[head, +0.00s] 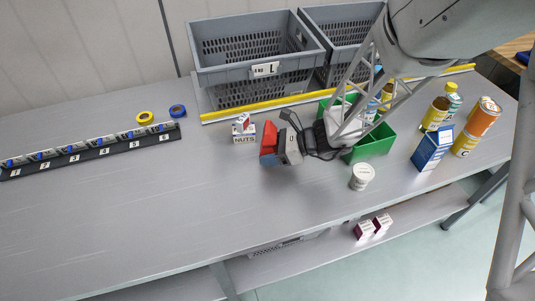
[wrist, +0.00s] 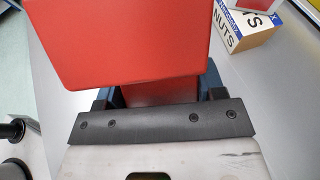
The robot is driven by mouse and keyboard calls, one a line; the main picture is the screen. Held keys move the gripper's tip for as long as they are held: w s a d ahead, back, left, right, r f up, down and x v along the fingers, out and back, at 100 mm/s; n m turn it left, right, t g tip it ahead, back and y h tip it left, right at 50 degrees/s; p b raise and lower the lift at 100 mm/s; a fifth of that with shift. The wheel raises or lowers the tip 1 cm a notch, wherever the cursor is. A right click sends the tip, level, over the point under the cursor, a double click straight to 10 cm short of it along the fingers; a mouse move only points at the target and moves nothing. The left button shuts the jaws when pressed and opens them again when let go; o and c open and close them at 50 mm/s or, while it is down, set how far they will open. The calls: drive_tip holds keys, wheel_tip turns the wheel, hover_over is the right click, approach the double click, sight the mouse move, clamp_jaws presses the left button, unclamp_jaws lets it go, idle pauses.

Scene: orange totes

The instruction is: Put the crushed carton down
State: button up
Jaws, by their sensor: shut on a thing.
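The crushed carton is a red block (head: 268,140) in the head view, left of my gripper (head: 279,150). In the wrist view the red carton (wrist: 120,40) fills the upper middle, with its lower part between the two dark fingers of my gripper (wrist: 160,92). My gripper is shut on it. It is over the grey workbench, just right of and below the NUTS box. I cannot tell whether its underside touches the bench. Its far side is hidden.
A NUTS box (head: 244,138) with a small red and white carton (head: 242,121) on top stands close by. A green bin (head: 372,146), a white tin (head: 362,177) and a blue box (head: 432,150) are to the right. Numbered rack (head: 100,148) at left; bench between is clear.

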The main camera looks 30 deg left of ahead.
drive_tip(key=shift+w+a+f, duration=0.1)
drive_tip(key=shift+w+a, duration=0.5)
drive_tip(key=shift+f, duration=1.75)
drive_tip(key=shift+f, duration=0.15)
drive_tip(key=o, duration=0.9)
